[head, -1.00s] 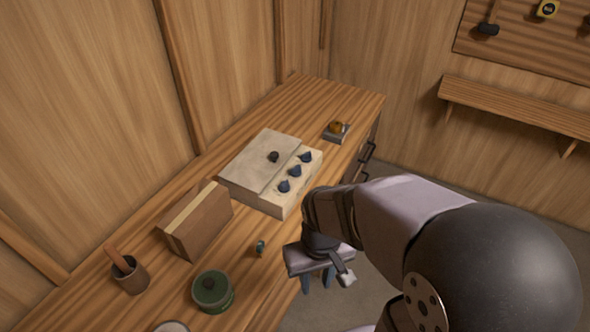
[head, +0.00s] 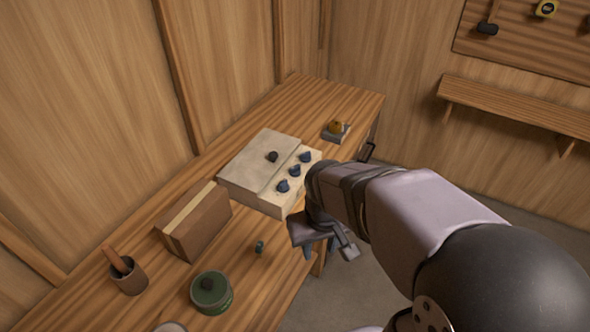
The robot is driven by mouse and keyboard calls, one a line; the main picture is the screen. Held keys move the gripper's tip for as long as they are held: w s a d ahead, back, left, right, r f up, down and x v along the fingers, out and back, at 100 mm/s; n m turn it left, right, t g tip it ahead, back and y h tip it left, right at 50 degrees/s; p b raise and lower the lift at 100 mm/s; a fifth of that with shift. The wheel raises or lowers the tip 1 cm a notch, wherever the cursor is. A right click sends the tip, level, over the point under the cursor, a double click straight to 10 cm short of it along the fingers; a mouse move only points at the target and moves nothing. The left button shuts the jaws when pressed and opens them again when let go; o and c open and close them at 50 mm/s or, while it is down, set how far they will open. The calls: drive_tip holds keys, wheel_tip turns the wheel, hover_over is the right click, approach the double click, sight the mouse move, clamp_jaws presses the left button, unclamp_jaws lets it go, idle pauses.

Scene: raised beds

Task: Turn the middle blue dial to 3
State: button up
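A cream control box (head: 240,189) sits on the wooden bench. Three small blue dials stand in a row on its right part; the middle blue dial (head: 295,171) lies between the far blue dial (head: 305,157) and the near blue dial (head: 283,186). A dark knob (head: 272,157) sits on the box's raised left part. The dials' numbers and pointers are too small to read. My gripper (head: 328,250) hangs off the bench's front edge, to the right of and nearer than the box, apart from the dials. Its fingers point down and look parted, with nothing seen between them.
An orange object on a small tray (head: 336,130) lies beyond the box.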

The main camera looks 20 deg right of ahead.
drive_tip(key=w+d+n+t+y+b, duration=0.1)
drive_tip(key=w+d+t+b, duration=0.2)
drive_tip(key=w, duration=0.6)
drive_tip(key=w+d+n+t+y, duration=0.1)
drive_tip(key=w+d+t, duration=0.1)
drive_tip(key=w+t, duration=0.55)
drive_tip(key=w+d+n+t+y+b, duration=0.1)
drive_tip(key=w+d+t+b, duration=0.15)
drive_tip(key=w, duration=0.85)
drive_tip(key=t+y, duration=0.3)
approach(296, 170)
drive_tip(key=w, duration=0.3)
drive_tip(key=shift+w+a+r+n, duration=0.1)
drive_tip(key=shift+a+r+n, duration=0.2)
drive_tip(key=shift+a, duration=0.1)
drive_tip(key=shift+w+a, duration=0.1)
drive_tip(key=shift+w, duration=0.1)
drive_tip(key=shift+p+x, duration=1.25)
drive_tip(key=shift+x, duration=2.25)
drive_tip(key=shift+f, duration=0.15)
drive_tip(key=c, duration=0.7)
